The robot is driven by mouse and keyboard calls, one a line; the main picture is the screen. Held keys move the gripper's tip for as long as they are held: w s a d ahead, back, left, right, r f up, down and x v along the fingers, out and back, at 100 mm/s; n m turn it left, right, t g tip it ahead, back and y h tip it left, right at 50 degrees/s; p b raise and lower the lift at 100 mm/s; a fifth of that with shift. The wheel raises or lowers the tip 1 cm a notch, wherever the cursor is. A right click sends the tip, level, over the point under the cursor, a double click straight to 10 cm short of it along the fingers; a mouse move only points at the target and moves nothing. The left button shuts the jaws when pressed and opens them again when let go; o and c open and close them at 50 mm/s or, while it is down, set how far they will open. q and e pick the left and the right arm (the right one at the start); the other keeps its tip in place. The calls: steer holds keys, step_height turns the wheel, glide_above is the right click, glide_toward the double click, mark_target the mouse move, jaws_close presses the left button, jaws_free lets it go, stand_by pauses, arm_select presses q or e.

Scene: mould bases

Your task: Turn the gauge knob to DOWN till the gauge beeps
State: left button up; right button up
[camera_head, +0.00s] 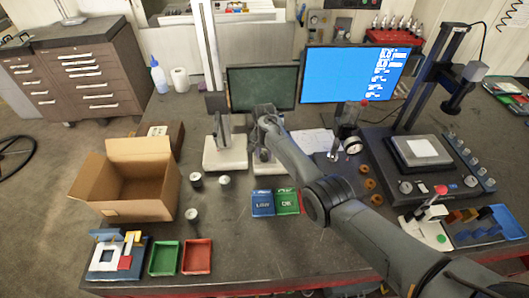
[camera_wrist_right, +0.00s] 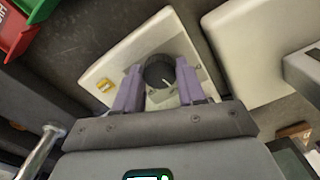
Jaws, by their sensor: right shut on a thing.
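The gauge knob (camera_wrist_right: 159,72) is round and black with a pale pointer line, seen in the right wrist view. It sits on a white plate-like gauge body (camera_wrist_right: 107,66), which has a small yellow label at its edge. My right gripper (camera_wrist_right: 160,84) has its two purple fingers on either side of the knob and is shut on it. In the head view my right arm reaches in from the lower right, and the right gripper (camera_head: 264,152) is over a white base; the knob is hidden there. Any lettering by the knob is too small to read. My left gripper is not in view.
A second white base (camera_head: 225,153) with an upright grey part stands just left. Blue and green labelled boxes (camera_head: 275,203) lie in front. An open cardboard box (camera_head: 130,185) is at left, with small cylinders beside it. A dial instrument (camera_head: 352,146) stands right of the gripper.

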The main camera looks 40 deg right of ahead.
mark_target(265, 155)
steer(key=n+p, duration=0.1)
steer(key=n, duration=0.2)
steer(key=shift+r, duration=0.1)
steer(key=shift+n+p, duration=0.5)
steer(key=shift+n, duration=0.9)
steer(key=o, duration=1.1)
steer(key=shift+c, duration=0.2)
steer(key=shift+r, duration=0.3)
step_height(265, 155, up, 10)
steer(key=p, duration=0.1)
